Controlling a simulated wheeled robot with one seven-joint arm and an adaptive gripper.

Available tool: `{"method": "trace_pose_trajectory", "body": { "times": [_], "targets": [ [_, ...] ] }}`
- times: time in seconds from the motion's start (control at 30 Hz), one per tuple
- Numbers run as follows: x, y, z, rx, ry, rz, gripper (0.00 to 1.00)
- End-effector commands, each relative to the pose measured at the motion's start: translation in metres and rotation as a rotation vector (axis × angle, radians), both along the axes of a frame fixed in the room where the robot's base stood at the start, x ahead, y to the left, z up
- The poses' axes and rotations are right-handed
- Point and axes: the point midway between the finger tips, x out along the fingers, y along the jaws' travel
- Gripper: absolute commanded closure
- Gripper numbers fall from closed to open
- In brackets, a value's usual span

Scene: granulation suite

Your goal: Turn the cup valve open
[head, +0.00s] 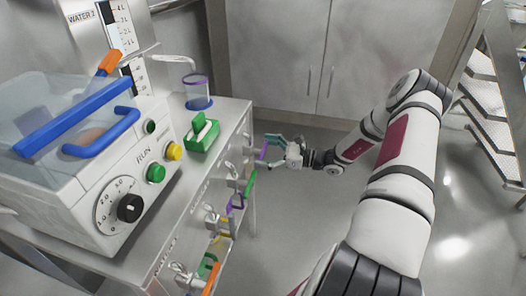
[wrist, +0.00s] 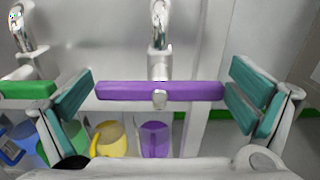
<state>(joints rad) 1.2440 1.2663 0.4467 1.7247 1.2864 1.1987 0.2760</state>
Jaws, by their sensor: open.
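A purple bar handle (wrist: 120,91) on a metal valve lies level across the middle of the wrist view. It also shows small in the head view (head: 264,152), on the front of the bench. My gripper (wrist: 158,95) is open, with one teal finger at each end of the purple bar and gaps visible on both sides. In the head view my gripper (head: 272,143) is at the far end of the row of valves. A clear cup (head: 196,88) with a purple rim stands on a blue base on the bench, under a bent spout.
Other valves with a green handle (wrist: 28,90) and further colours line the bench front. Yellow (wrist: 108,139) and purple (wrist: 153,139) vessels stand below. A machine (head: 75,165) and a green tray (head: 203,133) occupy the bench. The floor right of the bench is open.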

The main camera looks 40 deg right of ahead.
Motion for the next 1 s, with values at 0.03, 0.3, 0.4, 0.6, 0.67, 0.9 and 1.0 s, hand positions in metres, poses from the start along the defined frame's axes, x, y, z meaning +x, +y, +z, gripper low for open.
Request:
{"method": "trace_pose_trajectory", "body": {
  "times": [0.03, 0.3, 0.4, 0.6, 0.67, 0.9, 1.0],
  "targets": [
    [0.0001, 0.0001, 0.0001, 0.000, 0.000, 0.000, 0.00],
    [-0.0002, -0.0001, 0.0002, 0.000, 0.000, 0.000, 0.36],
    [-0.0002, -0.0003, 0.0002, 0.000, 0.000, 0.000, 0.37],
    [-0.0003, -0.0002, 0.0003, -0.013, -0.010, 0.000, 0.37],
    [-0.0004, -0.0002, 0.0003, -0.024, -0.019, 0.000, 0.37],
    [-0.0011, 0.0006, 0.0001, -0.125, -0.098, 0.000, 0.37],
    [-0.0015, 0.0010, 0.0000, -0.191, -0.149, -0.001, 0.37]
  ]
}}
